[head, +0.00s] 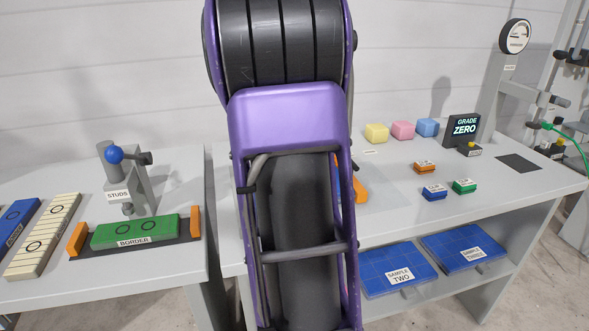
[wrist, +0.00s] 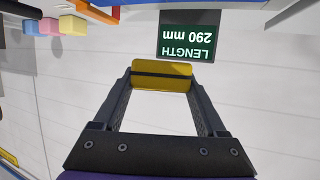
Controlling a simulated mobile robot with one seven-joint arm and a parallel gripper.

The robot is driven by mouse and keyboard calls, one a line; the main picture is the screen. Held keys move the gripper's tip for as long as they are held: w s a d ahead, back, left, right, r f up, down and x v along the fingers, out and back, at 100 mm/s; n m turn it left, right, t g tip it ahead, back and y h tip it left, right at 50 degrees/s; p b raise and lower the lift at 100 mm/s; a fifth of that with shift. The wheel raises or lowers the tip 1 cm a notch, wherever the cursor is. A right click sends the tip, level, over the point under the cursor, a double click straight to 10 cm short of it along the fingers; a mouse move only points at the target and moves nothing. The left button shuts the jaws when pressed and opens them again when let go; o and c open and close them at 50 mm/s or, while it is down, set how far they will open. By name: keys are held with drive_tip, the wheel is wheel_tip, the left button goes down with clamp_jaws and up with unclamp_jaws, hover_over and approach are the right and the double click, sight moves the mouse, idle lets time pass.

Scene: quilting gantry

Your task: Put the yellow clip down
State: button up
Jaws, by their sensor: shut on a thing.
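The yellow clip (wrist: 162,76), with a dark line across it, is between the fingertips of my gripper (wrist: 161,84) in the wrist view. My gripper is shut on it. In the head view my arm hides the gripper and the clip.
A green BORDER block (head: 134,231) lies between orange ends on the left table. Pale yellow (head: 376,133), pink (head: 402,130) and blue (head: 428,127) blocks stand at the back of the right table. Small orange (head: 424,167), blue (head: 434,193) and green (head: 464,186) pieces lie nearer.

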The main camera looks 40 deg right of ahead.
drive_tip(key=shift+d+r, duration=0.35)
drive_tip(key=shift+d, duration=0.4)
drive_tip(key=shift+s+d+f+m+g, duration=0.15)
drive_tip(key=shift+d+m+g, duration=0.15)
drive_tip(key=shift+d, duration=0.05)
wheel_tip(320, 180, down, 9)
drive_tip(key=shift+f+b, duration=0.2)
drive_tip(key=shift+b, duration=0.95)
drive_tip(key=shift+f, duration=0.25)
drive_tip(key=o, duration=1.3)
drive_tip(key=shift+r, duration=0.1)
